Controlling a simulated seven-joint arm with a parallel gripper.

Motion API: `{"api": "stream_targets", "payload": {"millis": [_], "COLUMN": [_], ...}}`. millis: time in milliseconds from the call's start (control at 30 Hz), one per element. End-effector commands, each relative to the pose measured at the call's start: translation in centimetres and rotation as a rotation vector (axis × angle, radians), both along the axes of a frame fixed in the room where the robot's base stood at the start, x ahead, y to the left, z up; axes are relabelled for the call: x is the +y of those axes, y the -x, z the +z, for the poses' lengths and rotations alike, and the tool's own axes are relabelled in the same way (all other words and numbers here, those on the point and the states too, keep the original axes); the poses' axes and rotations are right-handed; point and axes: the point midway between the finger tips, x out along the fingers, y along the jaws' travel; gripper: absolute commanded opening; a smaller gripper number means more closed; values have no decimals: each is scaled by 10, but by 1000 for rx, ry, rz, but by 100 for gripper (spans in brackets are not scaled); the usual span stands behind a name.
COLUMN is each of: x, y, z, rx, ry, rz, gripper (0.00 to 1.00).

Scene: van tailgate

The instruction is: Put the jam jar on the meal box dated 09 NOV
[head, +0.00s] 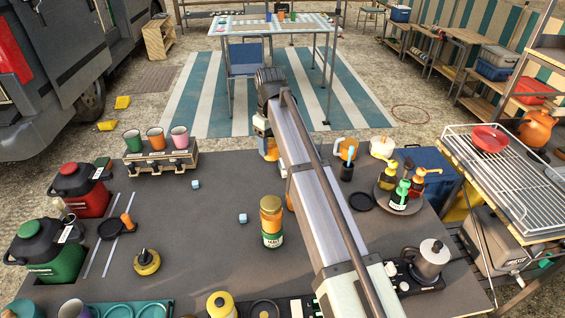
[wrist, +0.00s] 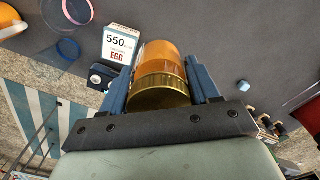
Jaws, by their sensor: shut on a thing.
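My gripper (wrist: 160,76) is shut on an amber jar with a gold lid (wrist: 158,66), one blue finger on each side of it. The lid faces the wrist camera; no label shows, and I cannot tell if the jar touches anything below. A white box (wrist: 117,44) marked 550 and EGG is just beyond the jar, left of it in the wrist view. Its date cannot be read. In the head view my arm hides much of the gripper area near the table's far edge. Another gold-lidded jar (head: 271,228), orange with a green label, stands left of my arm.
A cup rack (head: 162,160) stands left on the dark table, with small blue cubes (head: 243,217) nearer the middle. An orange mug (head: 346,149) and a tray of bottles (head: 400,203) are right of my arm. The table's middle left is mostly clear.

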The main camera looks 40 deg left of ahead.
Motion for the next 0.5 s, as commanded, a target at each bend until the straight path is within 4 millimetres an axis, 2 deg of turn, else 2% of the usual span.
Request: {"api": "stream_targets", "payload": {"millis": [33,100,267,367,500], "x": [-4,-9,-12,-2,-6], "y": [-21,-42,-79,-83,-80], "z": [7,15,32,37,36], "rx": [-3,-6,-7,0,8], "ry": [-5,-9,-9,1,12], "rz": [-23,-46,-49,14,82], "gripper": [18,18,18,18,18]}}
